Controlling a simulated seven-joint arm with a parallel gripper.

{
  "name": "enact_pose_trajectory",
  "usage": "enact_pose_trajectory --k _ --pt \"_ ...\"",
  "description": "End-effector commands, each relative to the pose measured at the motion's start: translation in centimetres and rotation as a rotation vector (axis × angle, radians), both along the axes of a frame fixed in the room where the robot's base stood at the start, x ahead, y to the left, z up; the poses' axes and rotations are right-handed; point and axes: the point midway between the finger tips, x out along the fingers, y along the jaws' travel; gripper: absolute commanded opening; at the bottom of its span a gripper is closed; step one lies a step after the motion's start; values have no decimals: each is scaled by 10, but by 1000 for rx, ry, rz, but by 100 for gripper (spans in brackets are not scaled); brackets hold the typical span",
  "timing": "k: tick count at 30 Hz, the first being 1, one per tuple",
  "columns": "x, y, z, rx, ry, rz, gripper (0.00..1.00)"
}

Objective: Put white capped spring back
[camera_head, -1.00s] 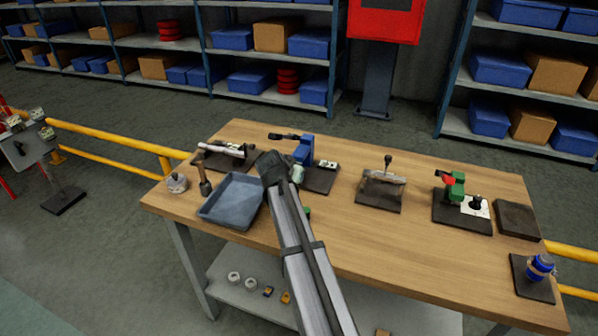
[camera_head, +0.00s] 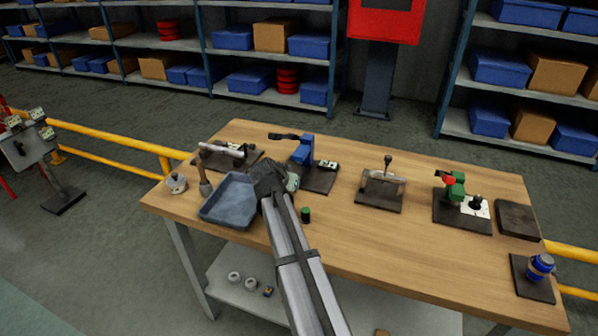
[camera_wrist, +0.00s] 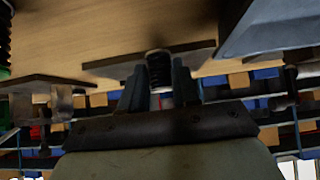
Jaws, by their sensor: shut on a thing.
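My gripper (camera_wrist: 158,88) is shut on a dark coil spring (camera_wrist: 159,70), seen in the wrist view between its two fingers. A pale patch shows at the spring's end and between the fingers; the cap itself is not clear. In the head view my wrist hides the fingers and the spring; it is above the workbench (camera_head: 335,235), beside the right side of the blue-grey tray (camera_head: 228,200). A small green-and-black cylinder (camera_head: 305,215) stands on the bench right of my arm. A green-and-black coiled piece (camera_wrist: 4,50) shows at the left edge of the wrist view.
Behind my wrist stand a blue clamp fixture (camera_head: 304,150) and a dark plate with a pale bar (camera_head: 225,152). A lever fixture (camera_head: 382,188) and a green fixture (camera_head: 456,190) stand further right. The front middle bench is clear.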

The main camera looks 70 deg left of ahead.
Motion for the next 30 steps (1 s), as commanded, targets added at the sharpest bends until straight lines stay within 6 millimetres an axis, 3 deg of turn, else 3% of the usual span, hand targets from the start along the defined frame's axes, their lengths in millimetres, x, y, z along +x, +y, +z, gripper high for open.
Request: enact_pose_trajectory --k 30 --pt "0 0 49 1 0 -1 10"
